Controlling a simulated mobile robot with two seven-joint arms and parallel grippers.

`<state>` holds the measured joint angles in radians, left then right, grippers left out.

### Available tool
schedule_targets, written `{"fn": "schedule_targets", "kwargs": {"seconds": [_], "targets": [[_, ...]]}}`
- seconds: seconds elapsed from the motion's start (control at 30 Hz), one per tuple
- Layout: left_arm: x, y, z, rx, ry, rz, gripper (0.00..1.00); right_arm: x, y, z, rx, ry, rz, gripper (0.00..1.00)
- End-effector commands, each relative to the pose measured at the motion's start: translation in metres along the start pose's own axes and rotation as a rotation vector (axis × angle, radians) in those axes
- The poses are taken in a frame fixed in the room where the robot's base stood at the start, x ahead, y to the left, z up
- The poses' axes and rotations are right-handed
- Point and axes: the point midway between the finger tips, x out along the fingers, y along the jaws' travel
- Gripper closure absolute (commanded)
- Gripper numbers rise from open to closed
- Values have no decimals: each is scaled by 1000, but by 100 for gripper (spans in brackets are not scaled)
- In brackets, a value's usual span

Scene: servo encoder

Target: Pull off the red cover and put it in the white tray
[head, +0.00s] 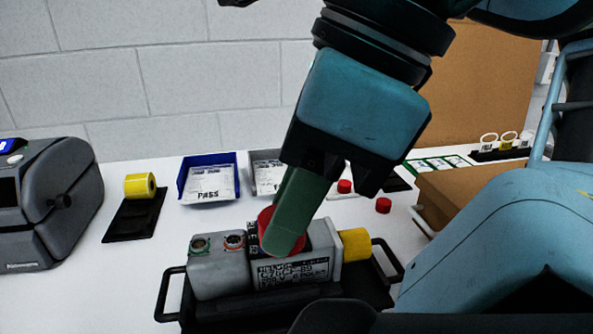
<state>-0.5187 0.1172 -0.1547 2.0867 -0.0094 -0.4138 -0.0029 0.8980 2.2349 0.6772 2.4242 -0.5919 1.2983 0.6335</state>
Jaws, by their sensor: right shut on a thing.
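The red cover (266,219) sits on top of a grey servo unit (217,271) with a yellow cap at its right end. My right gripper (284,235) reaches down from above and is shut on the red cover; its green finger hides much of it. The cover still appears to be at the housing. A low white edge behind the gripper, by a small red cap (344,187), may be the white tray, but the gripper hides most of that area. My left gripper does not show.
The unit rests in a black handled carrier (171,291). A blue PASS bin (208,196) and a grey bin (266,158) stand behind. A label printer (48,205) and yellow roll (140,186) are left. Another red cap (383,205) and a cardboard box (466,191) are right.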

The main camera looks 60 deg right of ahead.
Motion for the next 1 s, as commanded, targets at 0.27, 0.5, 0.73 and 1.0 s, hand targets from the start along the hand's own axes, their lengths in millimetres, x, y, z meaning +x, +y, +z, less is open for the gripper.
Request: {"fn": "schedule_targets", "kwargs": {"seconds": [0.27,0.5,0.73,1.0], "targets": [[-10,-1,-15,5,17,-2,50,-20,0,8,-1,-2,0,92],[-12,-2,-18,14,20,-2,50,-25,0,10,0,0,0,92],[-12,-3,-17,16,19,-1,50,-23,-2,11,10,1,-4,92],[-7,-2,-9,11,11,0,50,6,-53,21,288,5,-121,92]]}}
